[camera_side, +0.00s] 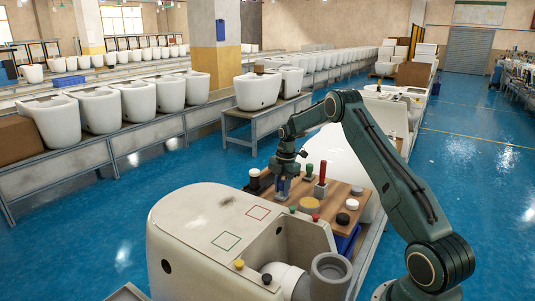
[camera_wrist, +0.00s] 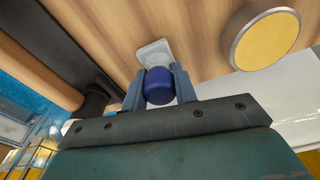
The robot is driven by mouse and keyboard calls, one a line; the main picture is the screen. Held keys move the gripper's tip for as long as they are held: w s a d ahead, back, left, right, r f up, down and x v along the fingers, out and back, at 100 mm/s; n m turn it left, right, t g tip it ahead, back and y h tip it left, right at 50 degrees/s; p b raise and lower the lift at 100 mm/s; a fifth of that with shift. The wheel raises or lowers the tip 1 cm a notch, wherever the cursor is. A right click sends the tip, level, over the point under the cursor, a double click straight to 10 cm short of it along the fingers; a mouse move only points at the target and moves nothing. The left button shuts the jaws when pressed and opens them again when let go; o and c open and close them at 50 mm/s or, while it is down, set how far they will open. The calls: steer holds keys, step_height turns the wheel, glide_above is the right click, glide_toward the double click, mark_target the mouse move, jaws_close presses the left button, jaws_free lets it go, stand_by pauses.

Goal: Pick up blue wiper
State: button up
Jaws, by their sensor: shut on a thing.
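The blue wiper shows in the wrist view as a round dark blue handle (camera_wrist: 159,85) with a pale flat part (camera_wrist: 154,53) beyond it, over the wooden board. My gripper (camera_wrist: 160,82) has its two fingers on either side of the blue handle, shut on it. In the side view my gripper (camera_side: 283,188) points down at the far left part of the wooden board (camera_side: 335,211). The wiper is small there and hard to tell apart from the fingers. I cannot tell whether it touches the board.
A red-handled tool (camera_side: 322,175) and a green-handled tool (camera_side: 308,171) stand just right of my gripper. A yellow-topped disc (camera_wrist: 266,38) lies nearby on the board. White and black round pieces sit at the board's right. A large white toilet body (camera_side: 220,235) stands in front.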

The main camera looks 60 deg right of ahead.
mark_target(282, 182)
steer(key=shift+r, duration=0.15)
step_height(282, 182, up, 10)
steer(key=shift+f, duration=0.1)
stand_by(0.6)
